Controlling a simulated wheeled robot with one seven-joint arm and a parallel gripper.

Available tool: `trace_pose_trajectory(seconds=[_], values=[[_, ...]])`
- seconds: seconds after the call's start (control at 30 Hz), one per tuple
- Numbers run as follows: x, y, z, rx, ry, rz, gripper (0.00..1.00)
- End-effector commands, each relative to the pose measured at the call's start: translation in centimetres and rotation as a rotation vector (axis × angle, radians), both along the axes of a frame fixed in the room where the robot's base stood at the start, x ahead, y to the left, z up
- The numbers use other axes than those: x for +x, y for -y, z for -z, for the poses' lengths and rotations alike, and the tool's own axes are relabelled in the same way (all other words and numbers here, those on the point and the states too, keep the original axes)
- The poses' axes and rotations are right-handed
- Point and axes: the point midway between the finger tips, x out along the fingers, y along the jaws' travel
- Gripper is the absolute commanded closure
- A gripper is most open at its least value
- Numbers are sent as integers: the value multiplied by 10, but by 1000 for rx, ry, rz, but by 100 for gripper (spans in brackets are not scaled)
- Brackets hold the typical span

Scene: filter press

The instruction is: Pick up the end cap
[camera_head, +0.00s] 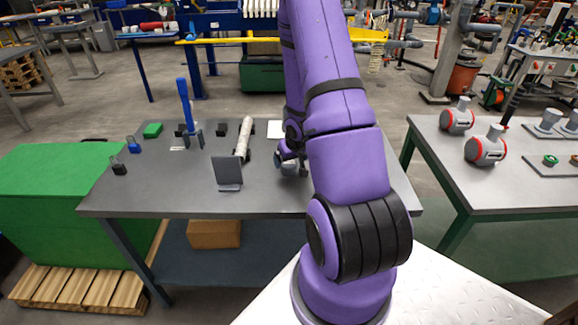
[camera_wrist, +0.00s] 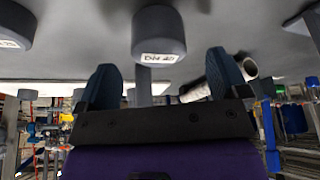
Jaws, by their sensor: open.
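In the wrist view, a grey, round, capped piece with a white "DN" label (camera_wrist: 158,32) lies between and just beyond the two blue fingertips of my gripper (camera_wrist: 163,62). It looks like the end cap. The fingers are spread apart, with a visible gap and nothing held. A second similar grey piece (camera_wrist: 14,24) with a white label sits at the upper left of that view. In the head view, my gripper (camera_head: 290,165) is low over the grey workbench (camera_head: 190,200), mostly hidden by my purple arm. The piece by it cannot be made out clearly there.
A light pipe piece (camera_head: 243,137) lies left of my gripper, behind a dark upright plate (camera_head: 228,172). A blue upright tool (camera_head: 185,105) stands further left. A right-hand table (camera_head: 510,190) holds red-ringed grey fittings (camera_head: 486,146).

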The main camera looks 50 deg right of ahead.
Motion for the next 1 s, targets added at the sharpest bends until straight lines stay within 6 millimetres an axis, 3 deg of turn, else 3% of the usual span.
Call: trace_pose_trajectory(seconds=[0.4, 0.73, 0.9, 0.97, 1.0], values=[[15, 9, 41, 0, -1, -1, 7], [17, 10, 45, 0, -1, 0, 7], [17, 10, 45, 0, -1, 0, 46], [17, 10, 45, 0, -1, 0, 60], [17, 10, 45, 0, -1, 0, 62]])
